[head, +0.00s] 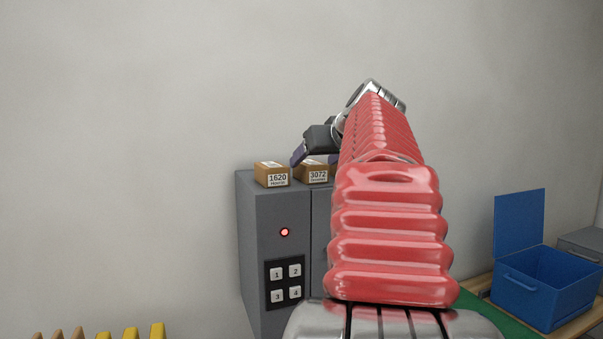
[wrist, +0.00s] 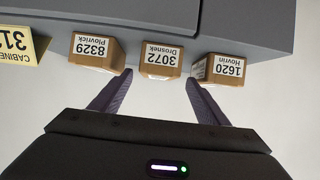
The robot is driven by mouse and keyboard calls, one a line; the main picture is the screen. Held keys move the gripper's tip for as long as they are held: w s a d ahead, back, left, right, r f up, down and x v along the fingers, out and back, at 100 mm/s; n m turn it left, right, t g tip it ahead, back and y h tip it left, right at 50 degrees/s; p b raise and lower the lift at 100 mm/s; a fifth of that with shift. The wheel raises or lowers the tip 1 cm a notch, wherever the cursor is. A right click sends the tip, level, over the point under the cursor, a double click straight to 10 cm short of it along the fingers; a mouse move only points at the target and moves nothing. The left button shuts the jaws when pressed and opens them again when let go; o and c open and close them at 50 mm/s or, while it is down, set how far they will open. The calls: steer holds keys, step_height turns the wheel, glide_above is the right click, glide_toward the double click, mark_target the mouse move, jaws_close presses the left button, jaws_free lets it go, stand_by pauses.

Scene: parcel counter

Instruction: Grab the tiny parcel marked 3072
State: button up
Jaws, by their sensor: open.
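The tiny parcel marked 3072 (head: 317,175) is a small brown box with a white label, standing on top of the grey cabinet (head: 262,208). In the wrist view the 3072 parcel (wrist: 161,60) sits in the middle of a row, its label upside down. My gripper (wrist: 158,80) is open and empty, its two purple fingers pointing towards the row with the 3072 parcel ahead between them. In the head view my gripper (head: 313,160) is just above the parcels, and my red arm hides part of the cabinet.
Parcel 1620 (wrist: 220,69) and parcel 8329 (wrist: 96,51) flank 3072 closely, near the fingertips. A yellow cabinet sign (wrist: 18,44) stands beyond 8329. The cabinet has a keypad (head: 286,283) and red light (head: 285,232). An open blue box (head: 540,287) stands at right.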

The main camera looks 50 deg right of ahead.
mark_target(311, 162)
steer(key=shift+x, duration=2.6)
steer(key=shift+d, duration=0.1)
steer(key=shift+c, duration=0.6)
steer(key=c, duration=1.2)
steer(key=shift+o, duration=0.2)
steer(key=shift+r, duration=0.2)
steer(key=shift+r, duration=4.85)
